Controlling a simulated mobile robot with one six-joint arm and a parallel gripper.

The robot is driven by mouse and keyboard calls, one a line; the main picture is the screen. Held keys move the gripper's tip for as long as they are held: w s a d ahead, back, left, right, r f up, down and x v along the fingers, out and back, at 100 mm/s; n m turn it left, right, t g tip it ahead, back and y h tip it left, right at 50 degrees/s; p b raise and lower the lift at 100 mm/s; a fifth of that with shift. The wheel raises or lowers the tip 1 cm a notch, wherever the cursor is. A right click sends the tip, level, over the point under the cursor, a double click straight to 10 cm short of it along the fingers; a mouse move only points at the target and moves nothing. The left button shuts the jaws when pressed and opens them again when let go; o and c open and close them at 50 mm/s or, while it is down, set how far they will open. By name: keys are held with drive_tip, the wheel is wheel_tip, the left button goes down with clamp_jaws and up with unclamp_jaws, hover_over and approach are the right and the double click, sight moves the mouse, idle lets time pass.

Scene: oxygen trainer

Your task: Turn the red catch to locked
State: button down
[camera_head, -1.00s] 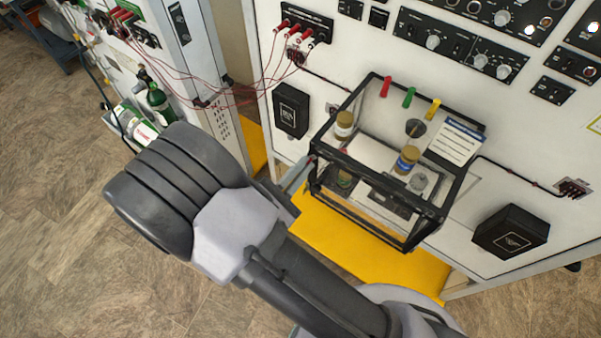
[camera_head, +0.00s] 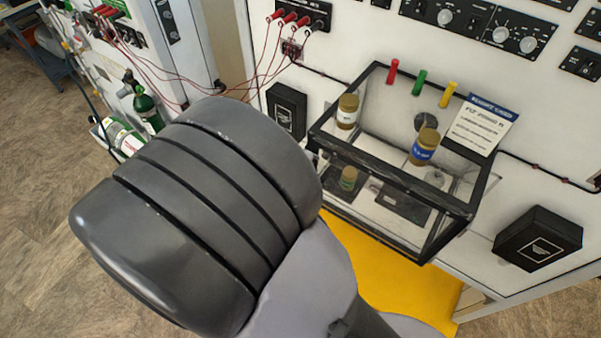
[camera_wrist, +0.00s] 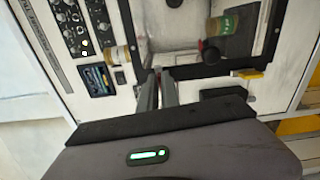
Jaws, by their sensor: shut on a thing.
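My gripper (camera_wrist: 160,88) shows in the wrist view with its two grey fingers close together, at the black edge of the clear case. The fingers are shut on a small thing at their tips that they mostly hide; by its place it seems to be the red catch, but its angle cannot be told. In the head view my arm hides the gripper. The black-framed clear case (camera_head: 455,203) stands against the white panel. A red peg (camera_head: 392,70) shows behind its top edge.
A green peg (camera_head: 419,82) and a yellow peg (camera_head: 448,94) are beside the red one. Jars (camera_head: 347,112) (camera_head: 425,147) stand in and on the case. Black boxes (camera_head: 286,110) (camera_head: 537,238) flank it. Red cables (camera_head: 262,75) hang at upper left. A yellow surface (camera_head: 385,270) lies below.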

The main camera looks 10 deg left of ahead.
drive_tip(key=shift+f+m+b, duration=0.1)
drive_tip(key=shift+m+b, duration=0.5)
drive_tip(key=shift+b, duration=0.05)
drive_tip(key=c, duration=1.6)
unclamp_jaws()
drive_tip(key=shift+s, duration=0.1)
drive_tip(key=v, duration=1.7)
drive_tip(key=shift+s+a, duration=0.15)
